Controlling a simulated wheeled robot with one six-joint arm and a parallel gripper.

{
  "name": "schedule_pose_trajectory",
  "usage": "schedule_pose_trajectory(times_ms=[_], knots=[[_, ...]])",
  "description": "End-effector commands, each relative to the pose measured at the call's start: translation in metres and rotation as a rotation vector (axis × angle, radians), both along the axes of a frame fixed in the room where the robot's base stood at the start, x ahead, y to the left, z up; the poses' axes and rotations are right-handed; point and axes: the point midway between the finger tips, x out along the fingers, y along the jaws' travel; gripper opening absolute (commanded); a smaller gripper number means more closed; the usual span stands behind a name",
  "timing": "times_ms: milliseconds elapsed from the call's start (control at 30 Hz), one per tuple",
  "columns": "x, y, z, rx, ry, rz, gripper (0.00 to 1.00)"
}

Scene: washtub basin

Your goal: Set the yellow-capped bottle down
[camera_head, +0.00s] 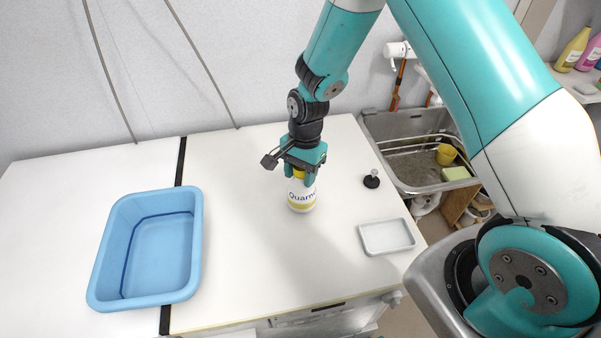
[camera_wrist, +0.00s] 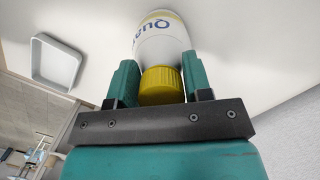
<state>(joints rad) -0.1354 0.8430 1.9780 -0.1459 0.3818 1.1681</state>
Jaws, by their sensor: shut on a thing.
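The yellow-capped bottle (camera_head: 301,195) is white with a yellow band and dark lettering. It stands about upright over the white counter in the head view, right of the blue tub. My gripper (camera_head: 304,172) is above it, shut on its yellow cap. In the wrist view, the bottle (camera_wrist: 162,42) extends away from the two teal fingers, and my gripper (camera_wrist: 161,84) has one finger on each side of the yellow cap. Whether the bottle's base touches the counter I cannot tell.
A blue tub (camera_head: 97,270) stands on the counter at left. A shallow white tray (camera_head: 387,250) and a small black stopper (camera_head: 371,179) are at right. A sink (camera_head: 375,125) with a yellow cup (camera_head: 446,154) lies at the back right. The counter around the bottle is clear.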

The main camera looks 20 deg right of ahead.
Motion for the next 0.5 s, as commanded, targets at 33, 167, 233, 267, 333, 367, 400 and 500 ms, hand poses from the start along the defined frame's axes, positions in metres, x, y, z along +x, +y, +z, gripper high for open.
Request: schedule_pose_trajectory(times_ms=[33, 167, 233, 267, 333, 367, 400, 500], knots=[[-0.0004, 0.0001, -0.0048, 0.000, 0.001, 0.000, 0.00], [-0.0002, 0.0001, -0.0114, 0.001, -0.001, 0.001, 0.00], [-0.0001, 0.0001, -0.0115, 0.001, -0.001, 0.001, 0.00], [-0.0001, 0.0001, -0.0114, 0.001, -0.001, 0.001, 0.00], [-0.0003, 0.0000, -0.0118, 0.001, -0.001, 0.001, 0.50], [-0.0002, 0.0000, -0.0117, 0.001, -0.001, 0.001, 0.57], [-0.0002, 0.0000, -0.0117, 0.000, 0.000, 0.001, 0.66], [-0.0002, 0.0000, -0.0115, 0.001, -0.001, 0.001, 0.73]])
